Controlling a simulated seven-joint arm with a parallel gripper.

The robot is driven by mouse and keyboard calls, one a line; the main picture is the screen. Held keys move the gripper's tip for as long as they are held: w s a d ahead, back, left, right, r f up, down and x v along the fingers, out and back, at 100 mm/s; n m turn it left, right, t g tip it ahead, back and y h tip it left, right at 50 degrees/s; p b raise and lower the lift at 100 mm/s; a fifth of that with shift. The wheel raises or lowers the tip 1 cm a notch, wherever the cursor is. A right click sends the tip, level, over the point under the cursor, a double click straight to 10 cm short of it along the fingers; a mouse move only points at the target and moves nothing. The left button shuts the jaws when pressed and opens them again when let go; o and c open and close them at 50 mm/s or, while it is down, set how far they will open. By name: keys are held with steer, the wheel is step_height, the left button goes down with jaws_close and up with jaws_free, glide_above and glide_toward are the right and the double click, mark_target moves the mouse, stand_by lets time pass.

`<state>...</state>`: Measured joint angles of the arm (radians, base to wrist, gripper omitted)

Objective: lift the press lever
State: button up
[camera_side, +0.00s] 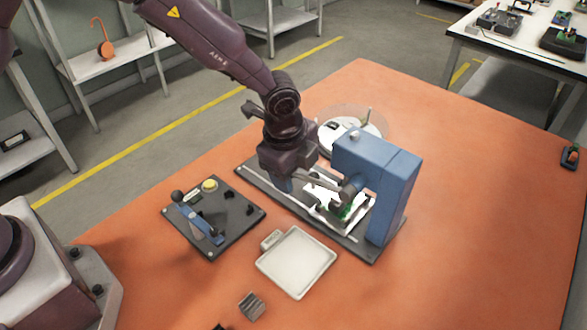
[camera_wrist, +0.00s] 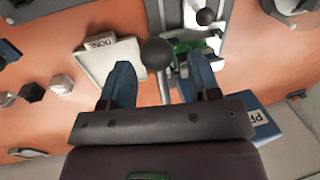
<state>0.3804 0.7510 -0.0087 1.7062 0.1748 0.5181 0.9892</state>
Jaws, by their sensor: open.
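The blue press (camera_side: 392,175) stands on a dark base plate on the orange table; a corner of it with a label (camera_wrist: 262,122) shows in the wrist view. A dark ball knob (camera_wrist: 157,54), seemingly the end of the press lever, lies between my blue fingers in the wrist view. My gripper (camera_wrist: 160,82) is open around the knob's line of sight; I cannot tell whether either finger touches it. In the side view my gripper (camera_side: 303,182) is low at the press's left, and hides most of the lever. A green part (camera_wrist: 188,46) sits in the press.
A pale tray (camera_side: 296,262) with a DONE tag (camera_wrist: 99,43) lies in front of the press. A dark control board (camera_side: 225,215) with a small blue lever is to the left. A round clear-covered dish (camera_side: 350,128) stands behind. The table's right side is mostly clear.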

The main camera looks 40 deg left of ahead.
steer(key=shift+f, duration=0.2)
steer(key=shift+c, duration=0.4)
jaws_close()
